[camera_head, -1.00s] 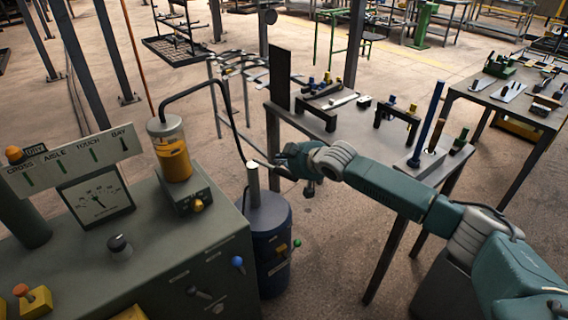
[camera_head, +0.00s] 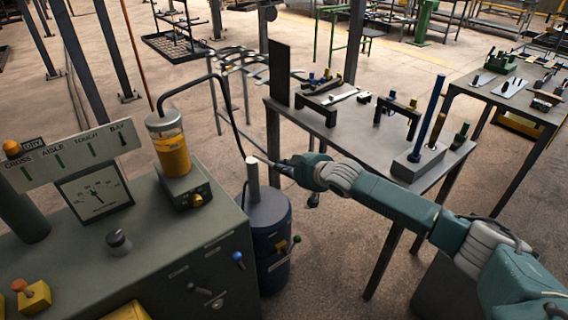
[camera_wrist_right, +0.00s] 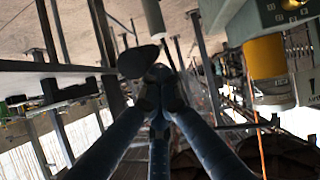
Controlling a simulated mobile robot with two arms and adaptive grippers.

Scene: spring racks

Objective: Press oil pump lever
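The oil pump is a dark blue drum (camera_head: 268,235) with a pale grey upright column (camera_head: 253,175) on top, beside the green-grey console. A short pale rod (camera_head: 262,158), which looks like part of the lever, runs right from the column top toward my right gripper (camera_head: 283,164). In the right wrist view, the fingers of my right gripper (camera_wrist_right: 160,92) come together, and a dark oval end (camera_wrist_right: 138,62) and a pale cylinder (camera_wrist_right: 155,18) show just beyond. Whether the fingertips touch the lever is too small to tell. My left gripper is not in view.
The console (camera_head: 190,250) carries a gauge (camera_head: 95,193), a knob (camera_head: 118,241) and an amber oil reservoir (camera_head: 172,152) with a black hose. A metal table (camera_head: 345,135) with tools stands behind my right arm. Floor shows between drum and table.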

